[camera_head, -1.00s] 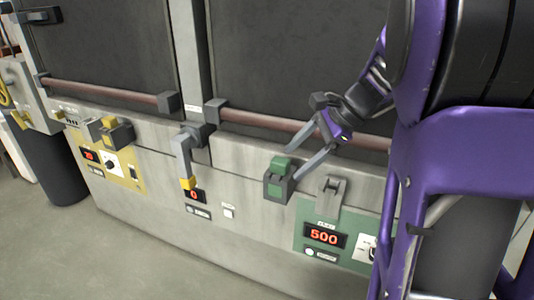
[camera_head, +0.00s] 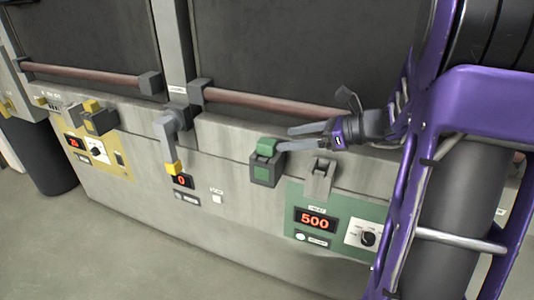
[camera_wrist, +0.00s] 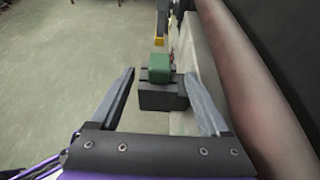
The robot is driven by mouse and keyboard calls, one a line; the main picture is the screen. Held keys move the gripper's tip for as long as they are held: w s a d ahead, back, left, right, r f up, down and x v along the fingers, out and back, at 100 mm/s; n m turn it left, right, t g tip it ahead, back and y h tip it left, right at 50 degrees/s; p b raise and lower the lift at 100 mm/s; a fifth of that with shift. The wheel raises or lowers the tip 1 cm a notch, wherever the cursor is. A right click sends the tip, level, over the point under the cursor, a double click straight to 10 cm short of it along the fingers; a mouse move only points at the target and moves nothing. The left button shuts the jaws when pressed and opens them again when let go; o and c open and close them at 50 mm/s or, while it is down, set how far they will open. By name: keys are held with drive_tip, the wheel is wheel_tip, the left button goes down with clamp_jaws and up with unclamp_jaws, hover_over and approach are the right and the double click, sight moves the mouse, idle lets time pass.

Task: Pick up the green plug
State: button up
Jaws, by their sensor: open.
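The green plug (camera_head: 266,147) sits in a dark grey socket block (camera_head: 265,170) on the front of the grey machine. In the wrist view the green plug (camera_wrist: 160,68) stands on the dark block (camera_wrist: 162,97), ahead of the fingertips and roughly between their lines. My gripper (camera_head: 283,138) is open and empty, just right of the plug, its fingers pointing left toward it. In the wrist view my gripper (camera_wrist: 160,82) has its two fingers spread wide. The right finger comes close to the block's right side; I cannot tell if it touches.
A reddish bar (camera_head: 268,102) runs along the machine just behind my gripper. A grey lever with yellow tip (camera_head: 172,148) stands left of the plug. A green panel reading 500 (camera_head: 328,228) is below right; a yellow panel (camera_head: 100,153) is far left.

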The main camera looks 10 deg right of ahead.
sight(276, 143)
drive_tip(key=x, duration=0.4)
drive_tip(key=b+x, duration=0.1)
drive_tip(key=x, duration=0.3)
drive_tip(key=shift+s+d+f, duration=0.1)
drive_tip(key=shift+d+f, duration=0.1)
drive_tip(key=shift+f, duration=0.2)
clamp_jaws()
